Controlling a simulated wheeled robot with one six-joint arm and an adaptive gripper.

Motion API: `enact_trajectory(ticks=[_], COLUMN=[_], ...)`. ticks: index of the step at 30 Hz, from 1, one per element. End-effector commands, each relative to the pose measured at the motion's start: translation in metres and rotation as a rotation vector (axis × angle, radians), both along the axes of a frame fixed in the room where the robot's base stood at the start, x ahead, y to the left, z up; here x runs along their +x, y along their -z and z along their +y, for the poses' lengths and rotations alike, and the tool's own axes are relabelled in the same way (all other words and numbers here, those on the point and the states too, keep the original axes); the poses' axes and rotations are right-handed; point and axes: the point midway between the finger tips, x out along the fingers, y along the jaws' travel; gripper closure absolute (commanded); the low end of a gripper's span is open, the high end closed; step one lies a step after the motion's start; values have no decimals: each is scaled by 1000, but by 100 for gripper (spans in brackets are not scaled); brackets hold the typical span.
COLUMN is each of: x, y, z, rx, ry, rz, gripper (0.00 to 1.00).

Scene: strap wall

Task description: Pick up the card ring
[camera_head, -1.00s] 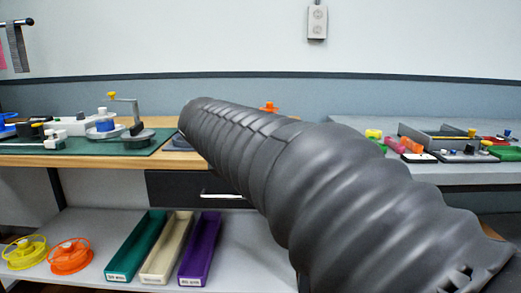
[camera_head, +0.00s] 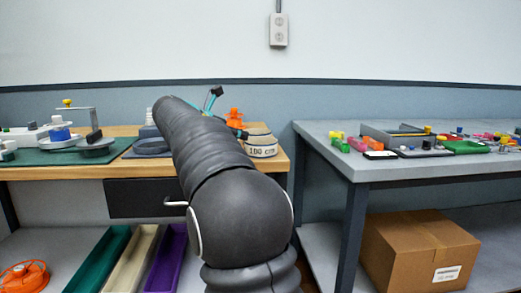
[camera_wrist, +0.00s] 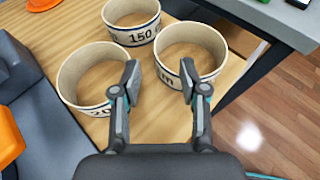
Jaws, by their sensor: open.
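Three pale card rings with dark lettering stand on the wooden bench top. The left ring (camera_wrist: 70,80), partly lettered "20", and the right ring (camera_wrist: 205,70) stand nearer; the far ring (camera_wrist: 143,37) reads "150". In the head view a ring marked "100 cm" (camera_head: 262,150) shows at the bench's right end. My gripper (camera_wrist: 160,82) is open and empty. Its left finger overlaps the left ring's right side and its right finger covers part of the right ring's lettering. I cannot tell whether either finger touches.
An orange object (camera_wrist: 8,138) and grey parts lie at the left in the wrist view. The wooden bench (camera_head: 125,132) ends at a gap before the grey table (camera_head: 370,171). A cardboard box (camera_head: 415,250) sits below that table. Bare wood shows around the rings.

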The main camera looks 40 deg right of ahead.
Motion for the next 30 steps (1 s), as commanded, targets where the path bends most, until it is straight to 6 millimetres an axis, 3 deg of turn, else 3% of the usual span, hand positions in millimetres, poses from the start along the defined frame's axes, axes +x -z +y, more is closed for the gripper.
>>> enact_trajectory(ticks=[3,13,22,30], x=[3,7,16,17], y=[7,14,30,30], z=[-14,-31,-67,-71], rx=[1,1,2,2], ry=[2,1,0,-1], rz=[1,-2,0,-2], gripper=[57,57,57,57])
